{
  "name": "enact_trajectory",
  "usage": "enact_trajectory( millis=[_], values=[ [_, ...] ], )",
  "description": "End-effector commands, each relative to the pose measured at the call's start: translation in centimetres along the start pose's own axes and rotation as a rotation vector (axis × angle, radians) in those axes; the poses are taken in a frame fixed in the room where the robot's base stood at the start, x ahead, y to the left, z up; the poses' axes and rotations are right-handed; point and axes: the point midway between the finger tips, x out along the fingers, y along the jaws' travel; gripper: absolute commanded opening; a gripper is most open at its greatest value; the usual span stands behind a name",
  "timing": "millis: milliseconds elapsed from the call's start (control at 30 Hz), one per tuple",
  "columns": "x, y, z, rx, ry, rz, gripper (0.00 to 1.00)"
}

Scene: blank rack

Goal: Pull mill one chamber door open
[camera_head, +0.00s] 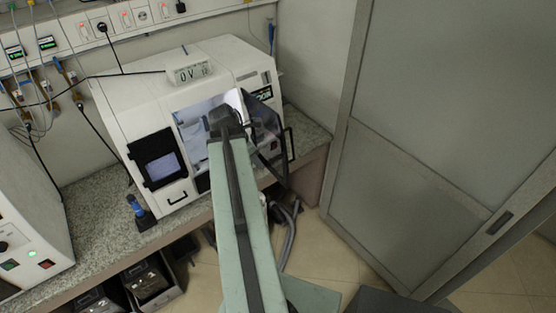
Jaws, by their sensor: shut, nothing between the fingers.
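The mill (140,88) is a white boxy machine on the granite counter at the back. Its chamber door (266,130) is a dark see-through panel on the right of the front. The door stands swung outward, with a black bar handle (290,144) at its outer edge. The lit chamber (193,118) shows behind and left of my arm. My gripper (226,117) is dark, shut and empty, in front of the chamber opening and left of the door. My green arm hides part of the opening. Whether the gripper touches the door cannot be told.
Another white machine (30,235) is at left. Grey hoses (288,218) hang below the counter. A frosted sliding door (440,130) stands right.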

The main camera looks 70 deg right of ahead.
Motion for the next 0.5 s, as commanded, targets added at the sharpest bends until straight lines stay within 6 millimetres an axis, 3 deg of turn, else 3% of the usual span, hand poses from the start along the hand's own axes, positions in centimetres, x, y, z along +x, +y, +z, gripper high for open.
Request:
enact_trajectory(
  millis=[233, 500],
  values=[
    [1.6, 0.0, 0.0, -0.006, -0.001, -0.002, 0.0],
    [7.7, 0.1, -0.3, -0.004, -0.001, -0.001, 0.0]
  ],
)
